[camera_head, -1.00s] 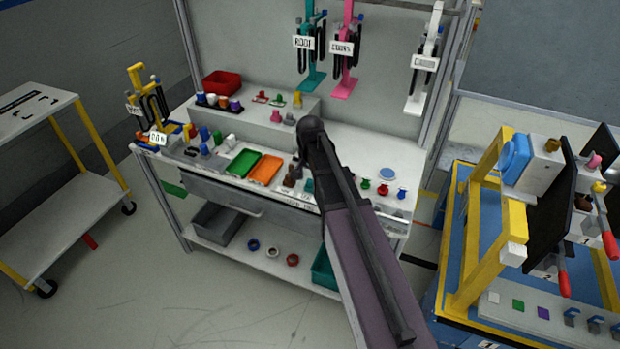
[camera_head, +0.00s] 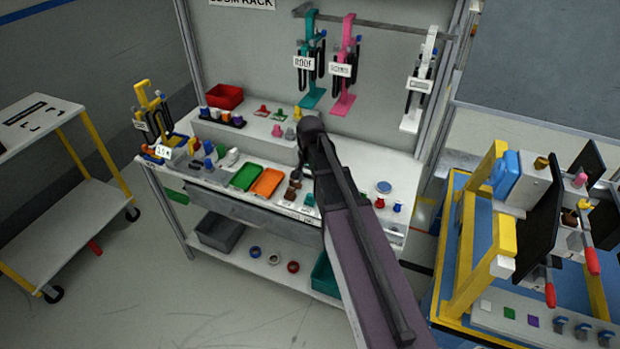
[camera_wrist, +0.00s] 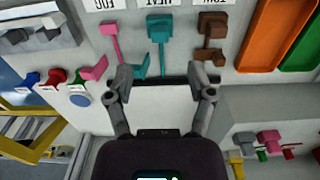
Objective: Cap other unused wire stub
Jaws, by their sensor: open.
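My gripper (camera_wrist: 164,88) is open and empty in the wrist view, its two fingers apart above the pale bench top. Beyond the fingers lie a pink piece (camera_wrist: 112,42), a teal piece (camera_wrist: 158,35) and a brown piece (camera_wrist: 211,33), below upside-down labels. At the left are small blue (camera_wrist: 32,78), red (camera_wrist: 56,77) and green (camera_wrist: 76,75) knob-shaped pieces, possibly caps. The red (camera_head: 380,203) and blue (camera_head: 397,206) ones also show in the head view. I cannot make out which item is the wire stub. In the head view my arm hides the gripper.
An orange tray (camera_head: 268,183) and a green tray (camera_head: 246,177) lie on the bench. Teal, pink and white hanging racks stand behind. A yellow-framed stand (camera_head: 468,245) with a dark panel (camera_head: 535,235) is at the right. A cart (camera_head: 75,205) stands left, with open floor between.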

